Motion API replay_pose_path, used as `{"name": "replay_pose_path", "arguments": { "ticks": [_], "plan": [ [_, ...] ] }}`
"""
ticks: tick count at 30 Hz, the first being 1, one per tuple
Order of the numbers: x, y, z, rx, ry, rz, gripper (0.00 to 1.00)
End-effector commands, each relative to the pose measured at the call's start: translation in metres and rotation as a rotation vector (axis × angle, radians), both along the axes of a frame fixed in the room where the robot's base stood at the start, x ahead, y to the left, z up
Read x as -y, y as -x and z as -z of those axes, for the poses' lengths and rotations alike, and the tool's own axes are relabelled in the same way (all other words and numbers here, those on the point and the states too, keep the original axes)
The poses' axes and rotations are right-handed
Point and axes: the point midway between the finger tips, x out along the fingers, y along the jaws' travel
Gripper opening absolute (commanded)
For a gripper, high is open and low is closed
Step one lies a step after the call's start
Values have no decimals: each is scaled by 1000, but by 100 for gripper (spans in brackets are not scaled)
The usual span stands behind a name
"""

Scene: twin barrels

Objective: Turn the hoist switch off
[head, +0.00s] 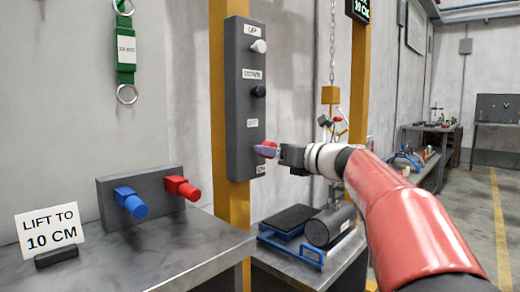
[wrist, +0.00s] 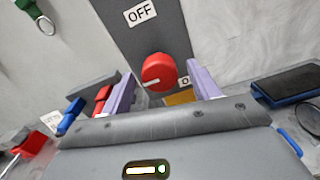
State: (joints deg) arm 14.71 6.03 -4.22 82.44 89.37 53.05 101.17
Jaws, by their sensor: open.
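The hoist switch is a round red knob (wrist: 158,70) on the lower part of a dark grey control panel (head: 240,110). In the wrist view an OFF label (wrist: 140,12) is above the knob, and a partly hidden label (wrist: 185,81) is below it to the right. A pale line marks the knob's lower face; its exact setting is unclear. My gripper (wrist: 161,70) is open, with one purple finger on each side of the knob. I cannot tell whether the fingers touch it.
A white UP button (head: 259,46) and black DOWN button (head: 259,91) are higher on the panel. The panel is on a yellow post (head: 222,100). A bench (head: 180,255) at left holds blue and red valves and a sign. A dark cylinder (head: 328,226) lies below my arm.

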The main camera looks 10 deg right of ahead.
Motion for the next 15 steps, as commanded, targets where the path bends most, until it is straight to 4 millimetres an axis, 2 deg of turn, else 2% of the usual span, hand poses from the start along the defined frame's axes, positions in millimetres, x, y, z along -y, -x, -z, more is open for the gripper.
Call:
{"name": "replay_pose_path", "arguments": {
  "ticks": [6, 15],
  "plan": [
    [-16, -23, 0, 0, 1, -1, 61],
    [-20, -29, 0, 0, 2, 0, 61]
  ]
}}
